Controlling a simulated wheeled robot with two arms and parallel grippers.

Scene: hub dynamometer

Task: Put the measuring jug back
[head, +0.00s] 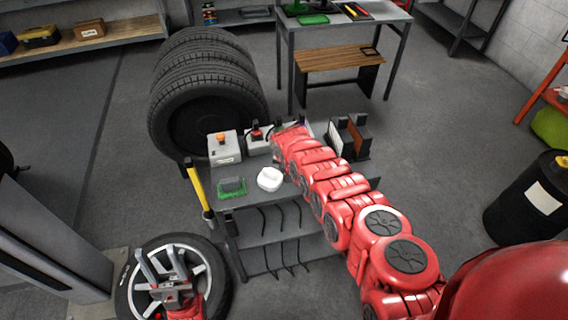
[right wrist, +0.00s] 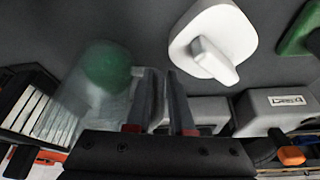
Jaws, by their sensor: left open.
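The measuring jug (right wrist: 95,95) looks clear, with a green patch showing in it. In the right wrist view it is left of my right gripper's fingers, its right side close to them. My right gripper (right wrist: 163,75) has its two fingers a small gap apart; whether they grip the jug's handle is unclear. In the head view my right arm reaches over the cart (head: 258,195), and its far end hides the gripper and blurs with the clear jug (head: 290,135). My left gripper (head: 170,275) is open and empty, above the lone wheel at lower left.
On the cart are a white object (head: 269,179), a green brush-like item (head: 231,187), a grey box with an orange button (head: 224,147), another with a red knob (head: 258,138) and upright books (head: 349,137). Stacked tyres (head: 205,95) stand behind. A black drum (head: 528,199) stands right.

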